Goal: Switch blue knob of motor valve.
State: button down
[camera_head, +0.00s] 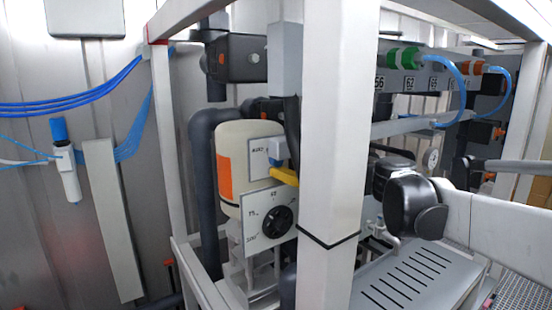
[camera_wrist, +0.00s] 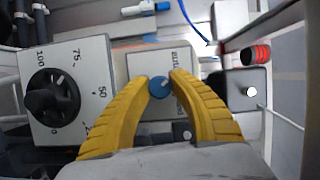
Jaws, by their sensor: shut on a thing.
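The motor valve (camera_head: 240,160) is a cream cylinder with an orange label in the head view, behind the white post. The blue knob (camera_wrist: 159,87) sits on a light panel marked "auto" in the wrist view. My gripper (camera_wrist: 160,84) has yellow fingers on both sides of the knob, their tips closed against it. In the head view one yellow finger (camera_head: 285,176) shows at the panel, left of the post. The knob is mostly hidden there; a bit of blue shows above the finger. The rest of my gripper is behind the post.
A black dial (camera_wrist: 54,97) on a plate marked 50, 75 and 100 is left of the knob. A white frame post (camera_head: 331,130) stands in front of my arm. A slotted grey tray (camera_head: 402,282) lies below. Blue hoses (camera_head: 456,88) hang at upper right.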

dwell(0.4)
jog(key=c, duration=1.2)
grip_release()
jog(key=shift+o, duration=0.2)
jog(key=v, duration=0.7)
jog(key=shift+d, duration=0.2)
